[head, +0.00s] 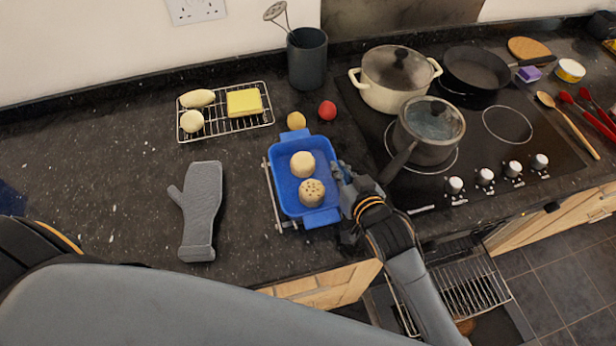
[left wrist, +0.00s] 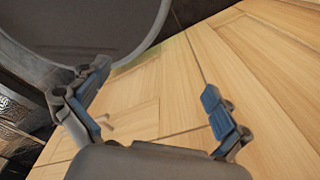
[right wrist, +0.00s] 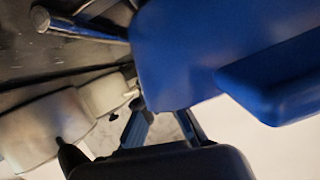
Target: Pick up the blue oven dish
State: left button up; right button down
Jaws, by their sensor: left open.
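The blue oven dish (head: 291,148) is on the counter in the middle of the head view, over a wire rack (head: 270,196). It holds two round pale buns, one dotted on top (head: 311,192). My right gripper (head: 344,184) is at the dish's right wall. In the right wrist view its fingers (right wrist: 160,118) converge on the blue dish (right wrist: 175,60), apparently shut on its wall; the tips are partly hidden. I cannot tell whether the dish is clear of the rack. My left gripper (left wrist: 155,110) is open and empty before a wooden cupboard front.
A grey oven mitt (head: 201,205) lies left of the dish. A wire rack with food (head: 258,122) and a utensil pot (head: 307,60) stand behind. A saucepan (head: 430,125) on the hob has its handle close to my right gripper. An open oven (head: 470,285) is below.

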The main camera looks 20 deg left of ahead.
jog(key=shift+r, duration=0.25)
